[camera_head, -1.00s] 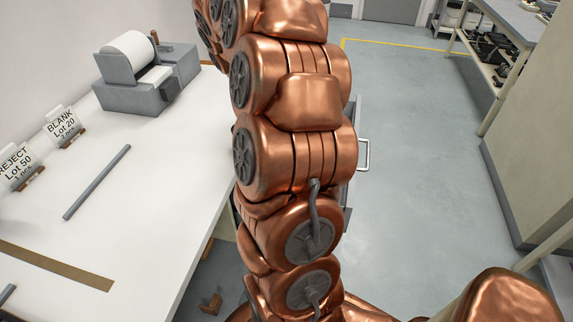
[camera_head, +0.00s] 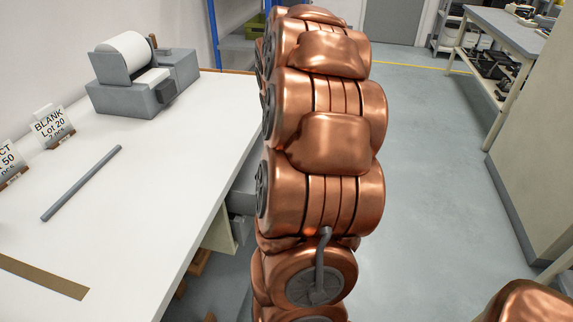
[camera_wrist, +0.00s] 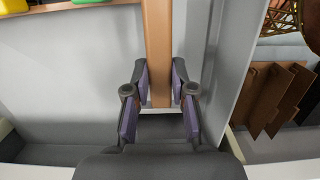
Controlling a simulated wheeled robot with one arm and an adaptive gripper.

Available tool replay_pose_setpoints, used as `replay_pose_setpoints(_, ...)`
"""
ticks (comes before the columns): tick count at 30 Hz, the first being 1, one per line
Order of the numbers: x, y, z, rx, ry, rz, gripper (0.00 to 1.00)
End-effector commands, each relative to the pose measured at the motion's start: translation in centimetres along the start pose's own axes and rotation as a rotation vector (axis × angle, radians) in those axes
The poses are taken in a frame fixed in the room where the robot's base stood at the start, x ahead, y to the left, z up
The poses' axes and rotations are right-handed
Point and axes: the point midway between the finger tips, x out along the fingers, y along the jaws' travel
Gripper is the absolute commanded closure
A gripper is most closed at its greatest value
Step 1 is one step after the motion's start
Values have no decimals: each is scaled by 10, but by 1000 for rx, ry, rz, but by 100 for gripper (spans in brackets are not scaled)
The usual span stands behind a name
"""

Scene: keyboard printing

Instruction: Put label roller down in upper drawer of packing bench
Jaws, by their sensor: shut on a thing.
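In the wrist view, my gripper (camera_wrist: 159,98) is shut on the end of a straight brown bar (camera_wrist: 158,45), which I take to be the label roller's handle; its far end runs out of the top of the view. Beneath it is a grey open drawer (camera_wrist: 75,75), with its grey side wall (camera_wrist: 230,65) to the right. I cannot tell whether the held thing touches the drawer floor. In the head view, the packing bench (camera_head: 190,150) has a white top; my copper arm hides the gripper and most of the drawer.
A grey label printer (camera_head: 145,85) with a white roll stands on the bench, near a grey rod (camera_head: 82,183) and a BLANK sign (camera_head: 50,130). Brown boards (camera_wrist: 275,100) are right of the drawer.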

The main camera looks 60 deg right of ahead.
Motion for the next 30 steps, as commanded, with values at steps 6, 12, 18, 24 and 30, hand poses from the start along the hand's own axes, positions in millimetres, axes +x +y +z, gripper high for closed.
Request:
replay_pose_setpoints(6, 14, 26, -11, -2, -2, -2, 100)
replay_pose_setpoints(12, 25, 49, -22, -1, -1, 0, 100)
replay_pose_setpoints(18, 33, 65, -29, -3, -1, 0, 100)
replay_pose_setpoints(24, 36, 71, -32, -3, -1, 1, 100)
replay_pose_setpoints(30, 40, 82, -37, -2, -1, 3, 100)
